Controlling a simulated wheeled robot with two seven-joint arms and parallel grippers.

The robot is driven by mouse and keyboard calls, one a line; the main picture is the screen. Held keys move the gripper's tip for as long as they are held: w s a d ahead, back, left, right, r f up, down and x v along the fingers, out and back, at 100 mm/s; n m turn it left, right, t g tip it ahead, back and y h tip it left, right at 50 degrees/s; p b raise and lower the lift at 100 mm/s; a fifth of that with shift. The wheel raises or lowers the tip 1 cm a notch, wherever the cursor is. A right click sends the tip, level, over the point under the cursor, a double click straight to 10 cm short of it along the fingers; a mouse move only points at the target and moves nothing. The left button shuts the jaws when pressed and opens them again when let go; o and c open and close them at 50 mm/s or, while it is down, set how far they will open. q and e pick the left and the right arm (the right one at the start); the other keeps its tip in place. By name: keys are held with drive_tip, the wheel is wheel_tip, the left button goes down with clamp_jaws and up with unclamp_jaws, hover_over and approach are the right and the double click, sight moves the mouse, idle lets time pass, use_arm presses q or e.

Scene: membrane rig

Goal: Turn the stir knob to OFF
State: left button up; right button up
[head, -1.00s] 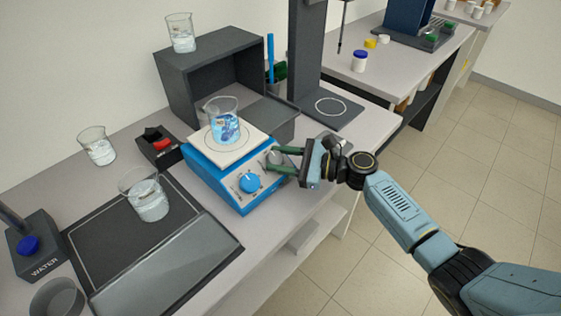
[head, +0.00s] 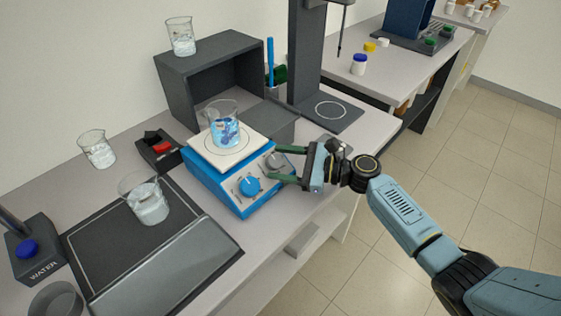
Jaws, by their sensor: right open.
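A blue hotplate stirrer (head: 215,185) with a white top stands on the bench, tilted front facing right. Its front carries a blue knob (head: 249,186) and a grey knob (head: 274,161) further back; I cannot read which is the stir knob or the marks. A beaker of blue liquid with a swirl (head: 224,130) stands on the white top. My right gripper (head: 276,163) is open, its green fingers on either side of the grey knob, with a gap visible. My left gripper is out of view.
A dark mat (head: 110,225) with a beaker (head: 149,203) lies left of the stirrer. A black box with a red switch (head: 160,147) stands behind it. A grey open cabinet (head: 205,75) and a dark stand (head: 308,60) stand at the back.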

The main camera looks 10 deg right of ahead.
drive_tip(key=v, duration=1.2)
drive_tip(key=shift+s+d+b, duration=0.2)
drive_tip(key=shift+d+b, duration=0.1)
drive_tip(key=shift+b, duration=0.05)
